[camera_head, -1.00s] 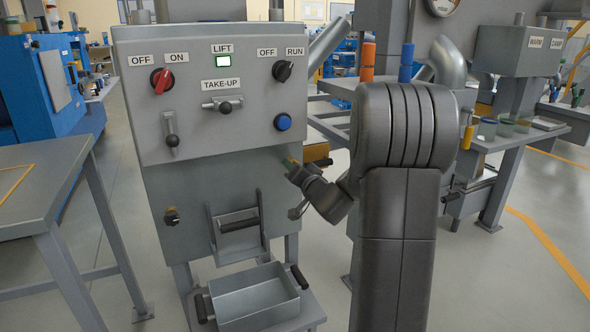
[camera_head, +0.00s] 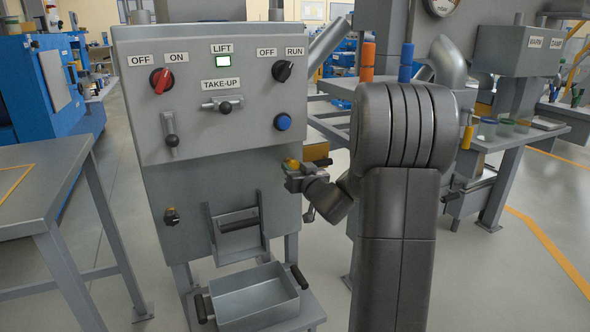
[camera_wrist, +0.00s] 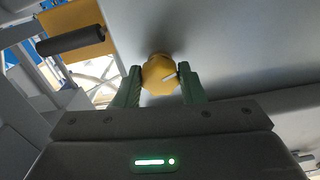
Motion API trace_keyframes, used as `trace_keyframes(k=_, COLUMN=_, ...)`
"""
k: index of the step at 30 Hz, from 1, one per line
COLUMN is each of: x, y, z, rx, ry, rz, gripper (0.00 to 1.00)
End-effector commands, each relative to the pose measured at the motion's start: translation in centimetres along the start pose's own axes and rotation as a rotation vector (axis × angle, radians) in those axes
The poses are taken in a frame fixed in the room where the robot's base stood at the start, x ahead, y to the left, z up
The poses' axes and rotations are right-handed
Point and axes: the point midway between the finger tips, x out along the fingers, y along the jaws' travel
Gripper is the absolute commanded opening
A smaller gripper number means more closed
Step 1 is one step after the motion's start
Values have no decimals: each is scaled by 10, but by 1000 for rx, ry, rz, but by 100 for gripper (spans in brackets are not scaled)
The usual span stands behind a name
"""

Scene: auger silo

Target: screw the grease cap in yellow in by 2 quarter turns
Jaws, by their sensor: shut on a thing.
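The yellow grease cap (camera_wrist: 159,74) sits against the grey panel face in the wrist view, with a short pale mark on its right side. My gripper (camera_wrist: 160,82) has its two green fingers on either side of the cap and is shut on it. In the head view, my gripper (camera_head: 291,171) is at the right part of the grey cabinet's lower front, with a bit of the yellow cap (camera_head: 291,163) showing at its tip. How deep the cap sits cannot be told.
The grey cabinet (camera_head: 190,189) carries switches, a take-up handle and a blue button (camera_head: 283,122) above my gripper. A yellow block (camera_head: 316,152) with a dark handle is close by on the cabinet's right side. A grey bin (camera_head: 255,296) stands below. A table (camera_head: 45,185) is at left.

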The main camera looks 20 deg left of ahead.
Motion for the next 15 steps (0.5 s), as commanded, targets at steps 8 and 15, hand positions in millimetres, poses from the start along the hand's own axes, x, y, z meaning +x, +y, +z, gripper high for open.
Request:
trace_keyframes(k=8, x=0, y=0, z=2, rx=-3, ry=-5, rz=0, gripper=13)
trace_keyframes(k=15, x=0, y=0, z=2, rx=-2, ry=-4, rz=0, gripper=58)
